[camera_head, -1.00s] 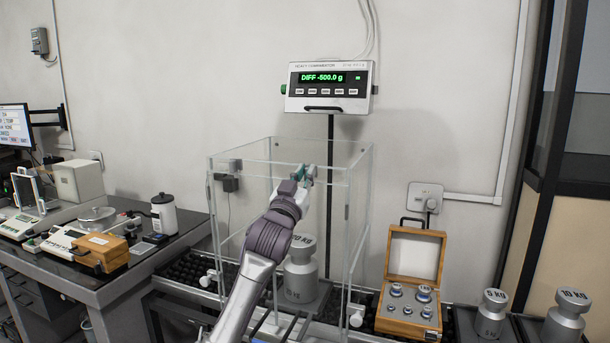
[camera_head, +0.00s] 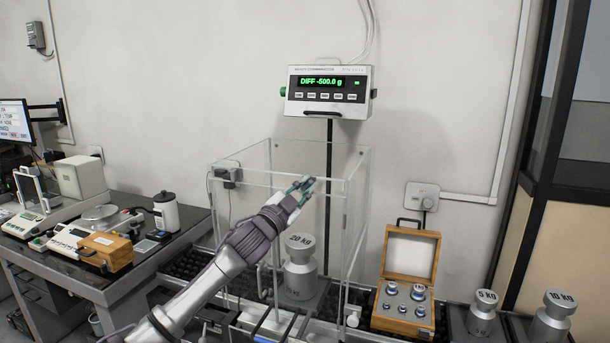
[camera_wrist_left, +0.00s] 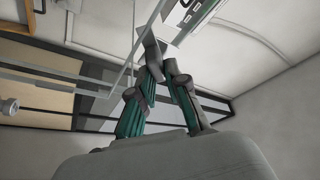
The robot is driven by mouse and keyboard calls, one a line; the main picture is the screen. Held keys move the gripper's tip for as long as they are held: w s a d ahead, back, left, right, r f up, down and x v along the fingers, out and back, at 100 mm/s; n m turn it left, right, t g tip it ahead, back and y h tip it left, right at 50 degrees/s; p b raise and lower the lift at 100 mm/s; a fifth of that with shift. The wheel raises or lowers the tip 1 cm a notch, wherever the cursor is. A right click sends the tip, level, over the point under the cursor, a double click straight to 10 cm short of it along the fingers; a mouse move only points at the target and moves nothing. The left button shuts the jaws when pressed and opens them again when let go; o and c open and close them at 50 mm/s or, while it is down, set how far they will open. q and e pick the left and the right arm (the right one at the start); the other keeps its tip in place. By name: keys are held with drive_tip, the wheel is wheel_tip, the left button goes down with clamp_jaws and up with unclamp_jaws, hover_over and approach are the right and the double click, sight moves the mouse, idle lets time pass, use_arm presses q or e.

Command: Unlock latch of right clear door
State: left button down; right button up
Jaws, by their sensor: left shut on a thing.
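The clear case (camera_head: 259,183) stands on the middle table. My right gripper is out of view.
A 20 KG weight (camera_head: 299,270) stands inside the case. A display (camera_head: 328,90) hangs above, reading DIFF -500.0 g. An open wooden weight box (camera_head: 409,250) and 5 KG (camera_head: 483,312) and 10 KG (camera_head: 552,318) weights stand to the right.

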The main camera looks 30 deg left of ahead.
use_arm(q)
drive_tip(key=m+g+h+p, duration=0.1)
drive_tip(key=m+p, duration=0.3)
drive_tip(key=p, duration=0.1)
drive_tip(key=m+g+h+p, duration=0.1)
drive_tip(key=m+p, duration=0.3)
drive_tip(key=p, duration=0.1)
drive_tip(key=shift+r+m+g, duration=0.15)
drive_tip(key=shift+m+g, duration=0.25)
drive_tip(key=shift+f+m+g+p, duration=0.2)
drive_tip(key=shift+m+g+p, duration=0.1)
drive_tip(key=shift+m+p, duration=0.5)
drive_tip(key=shift+f+p, duration=0.15)
drive_tip(key=shift+p, duration=0.25)
drive_tip(key=c, duration=1.2)
unclamp_jaws()
drive_tip(key=shift+d, duration=0.1)
drive_tip(key=shift+o, duration=0.2)
